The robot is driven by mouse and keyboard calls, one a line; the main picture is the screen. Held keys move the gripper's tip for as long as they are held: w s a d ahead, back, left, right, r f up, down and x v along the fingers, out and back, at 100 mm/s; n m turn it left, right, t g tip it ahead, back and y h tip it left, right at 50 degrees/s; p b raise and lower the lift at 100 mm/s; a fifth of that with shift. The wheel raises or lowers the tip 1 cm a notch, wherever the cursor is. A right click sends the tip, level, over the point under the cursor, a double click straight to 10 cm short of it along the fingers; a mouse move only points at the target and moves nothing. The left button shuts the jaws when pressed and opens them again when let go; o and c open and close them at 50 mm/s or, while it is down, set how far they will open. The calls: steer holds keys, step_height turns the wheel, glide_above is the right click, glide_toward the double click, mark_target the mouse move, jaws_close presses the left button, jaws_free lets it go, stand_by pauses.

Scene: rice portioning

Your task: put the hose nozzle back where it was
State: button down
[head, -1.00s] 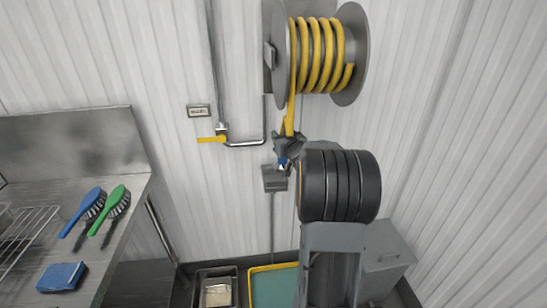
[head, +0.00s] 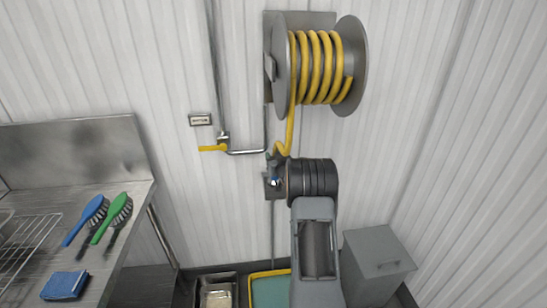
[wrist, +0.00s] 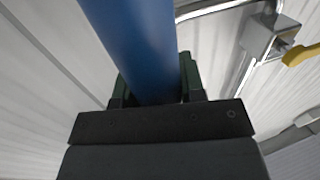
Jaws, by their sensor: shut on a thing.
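The hose nozzle is blue and fills the upper middle of the wrist view (wrist: 132,45). My gripper (wrist: 155,85) is shut on it, with one dark green finger at each side. In the head view my gripper (head: 275,164) is near the wall, and a small blue bit of the nozzle (head: 274,182) shows just below it. A grey wall bracket (head: 268,192) is right behind and below the nozzle; whether they touch cannot be told. The yellow hose (head: 291,125) hangs from the reel (head: 350,70) and bends at my gripper.
A pipe with a yellow valve lever (head: 212,148) runs on the wall to the left. A grey bin (head: 378,262) and a teal-floored yellow tray (head: 270,292) stand below.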

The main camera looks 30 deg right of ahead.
steer(key=shift+f, duration=0.15)
steer(key=shift+f+b, duration=0.4)
steer(key=shift+b, duration=0.15)
steer(key=shift+f+b, duration=0.2)
steer(key=shift+b, duration=0.15)
steer(key=c, duration=0.7)
jaws_free()
steer(key=shift+r, duration=0.1)
